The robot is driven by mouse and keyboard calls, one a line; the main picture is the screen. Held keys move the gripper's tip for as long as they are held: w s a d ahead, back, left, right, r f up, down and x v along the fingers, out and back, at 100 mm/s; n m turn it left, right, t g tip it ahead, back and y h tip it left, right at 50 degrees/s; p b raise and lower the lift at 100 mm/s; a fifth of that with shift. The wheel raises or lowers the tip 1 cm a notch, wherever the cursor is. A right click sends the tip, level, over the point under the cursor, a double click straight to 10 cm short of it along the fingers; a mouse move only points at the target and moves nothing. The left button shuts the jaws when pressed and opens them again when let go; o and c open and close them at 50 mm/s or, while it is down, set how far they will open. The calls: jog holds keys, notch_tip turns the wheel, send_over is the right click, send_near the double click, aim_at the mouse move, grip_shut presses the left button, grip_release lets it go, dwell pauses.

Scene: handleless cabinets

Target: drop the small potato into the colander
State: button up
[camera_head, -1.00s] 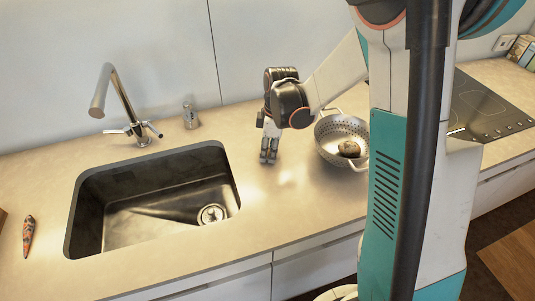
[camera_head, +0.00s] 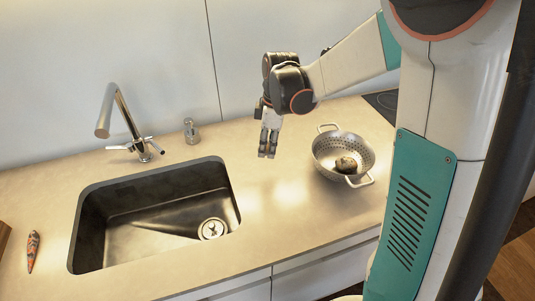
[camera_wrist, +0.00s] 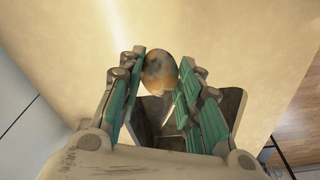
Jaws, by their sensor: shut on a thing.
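The small potato (camera_wrist: 159,72) is brownish and rounded, and sits between the fingertips of my gripper (camera_head: 268,143) in the wrist view. My gripper is shut on it, fingers pointing down above the counter, left of the colander. In the head view the held potato is too small or hidden to make out. The grey metal colander (camera_head: 325,166), with holes and two loop handles, stands upright on the counter. A brown, potato-like lump (camera_head: 346,164) lies inside it.
A dark sink (camera_head: 150,215) with a tall faucet (camera_head: 120,115) is to the left. A small shaker-like container (camera_head: 191,131) stands behind it. An orange-grey carrot-like thing (camera_head: 33,250) lies far left. Counter between sink and colander is clear.

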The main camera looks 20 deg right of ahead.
aim_at(268, 145)
notch_tip(268, 145, up, 11)
jog(key=p, duration=0.2)
jog(key=shift+f, duration=0.15)
